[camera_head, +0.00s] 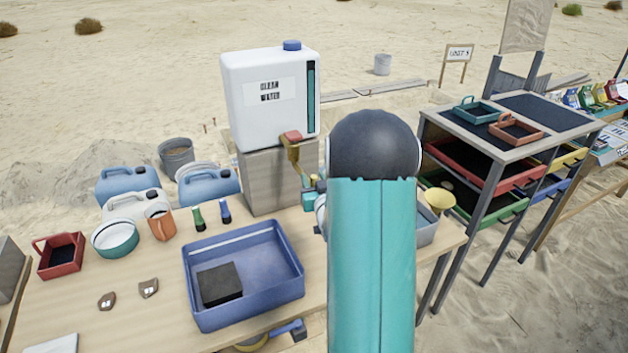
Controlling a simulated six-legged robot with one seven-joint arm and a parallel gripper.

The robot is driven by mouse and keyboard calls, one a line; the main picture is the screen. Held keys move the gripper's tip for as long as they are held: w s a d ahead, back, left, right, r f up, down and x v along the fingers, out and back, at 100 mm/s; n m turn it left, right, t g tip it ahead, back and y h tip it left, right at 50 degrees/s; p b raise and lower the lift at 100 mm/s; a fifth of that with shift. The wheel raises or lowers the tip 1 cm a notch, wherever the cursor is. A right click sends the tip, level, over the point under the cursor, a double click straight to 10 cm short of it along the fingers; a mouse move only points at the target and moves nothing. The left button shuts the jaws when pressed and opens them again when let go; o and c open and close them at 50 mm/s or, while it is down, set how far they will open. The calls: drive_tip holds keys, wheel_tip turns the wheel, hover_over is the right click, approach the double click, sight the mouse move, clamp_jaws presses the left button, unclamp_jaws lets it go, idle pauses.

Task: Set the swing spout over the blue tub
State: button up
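The blue tub (292,258) stands on the table at the middle, with a dark block (220,284) inside at its left. The brass swing spout (293,156) is on the front of the white water tank, under a red handle (291,137). In the picture its visible part is behind and to the right of the tub's back edge. My teal arm covers the area right of the spout. Small teal parts (308,193) show just below the spout, beside my arm, and look like part of my gripper. The fingers are mostly hidden, so their opening cannot be told.
The water tank (262,100) stands on a grey block (275,180). A yellow funnel (439,200) and a tray rack (480,190) are to the right.

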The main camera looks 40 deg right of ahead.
drive_tip(key=shift+w, duration=0.2)
clamp_jaws()
drive_tip(key=w+a+m+g+h, duration=0.2)
drive_tip(key=w+a+m+h, duration=0.1)
drive_tip(key=w+a, duration=0.6)
drive_tip(key=shift+w+a+g+h, duration=0.25)
drive_tip(key=shift+a+g+h, duration=0.15)
drive_tip(key=shift+a+h, duration=0.15)
idle(0.4)
idle(0.3)
